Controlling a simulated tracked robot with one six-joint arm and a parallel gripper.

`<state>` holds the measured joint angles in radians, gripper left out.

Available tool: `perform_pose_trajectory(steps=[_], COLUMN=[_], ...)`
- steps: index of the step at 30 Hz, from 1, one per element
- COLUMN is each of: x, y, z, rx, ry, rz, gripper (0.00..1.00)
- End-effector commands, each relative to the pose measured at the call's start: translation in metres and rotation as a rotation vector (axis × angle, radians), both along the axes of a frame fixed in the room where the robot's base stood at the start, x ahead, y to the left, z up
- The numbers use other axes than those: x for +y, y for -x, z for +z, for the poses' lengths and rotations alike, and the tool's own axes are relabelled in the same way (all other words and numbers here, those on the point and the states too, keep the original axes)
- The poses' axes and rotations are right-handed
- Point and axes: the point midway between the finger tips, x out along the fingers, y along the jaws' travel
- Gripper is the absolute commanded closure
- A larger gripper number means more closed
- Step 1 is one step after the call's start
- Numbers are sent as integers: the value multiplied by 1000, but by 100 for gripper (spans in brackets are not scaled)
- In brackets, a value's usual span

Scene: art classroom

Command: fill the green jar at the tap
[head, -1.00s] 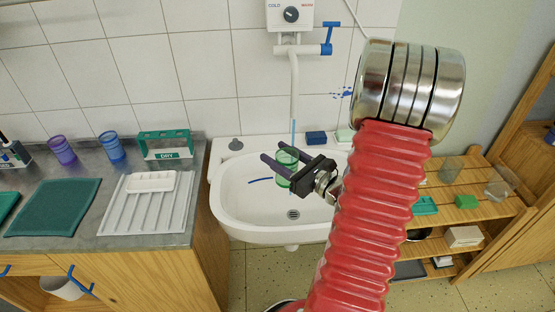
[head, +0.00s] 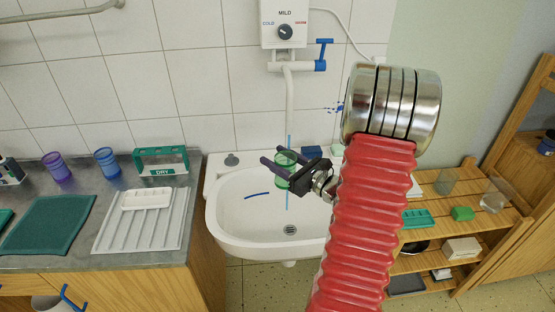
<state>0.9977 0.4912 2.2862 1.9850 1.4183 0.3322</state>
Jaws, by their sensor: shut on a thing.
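The green jar (head: 284,177) is see-through and looks upright over the white sink basin (head: 235,215). My gripper (head: 274,156) is shut on it, with its dark fingers either side, and holds it above the basin floor. The tap's white spout (head: 290,95) comes down the wall from a body with a blue lever (head: 321,55). A thin light-blue water stream (head: 289,141) runs below the spout. It shows above the jar and again below it; I cannot tell whether it enters the jar or passes behind. The jar's water level is unclear.
A heater with a dial (head: 285,31) hangs above the tap. A counter (head: 120,261) on the left holds a ribbed drying tray (head: 113,233), a green DRY rack (head: 151,168) and cups. A wooden shelf (head: 477,222) with glass jars stands right. A blue brush (head: 257,195) lies in the basin.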

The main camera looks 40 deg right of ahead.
Motion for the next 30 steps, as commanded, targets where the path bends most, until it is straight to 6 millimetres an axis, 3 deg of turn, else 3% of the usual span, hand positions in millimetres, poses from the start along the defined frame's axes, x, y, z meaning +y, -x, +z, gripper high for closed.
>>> perform_pose_trajectory(steps=[13,30], x=[-1,-22], y=[-1,-19], z=[0,0], rx=[0,-1], ry=[0,1], rz=[1,1], gripper=[77,77])
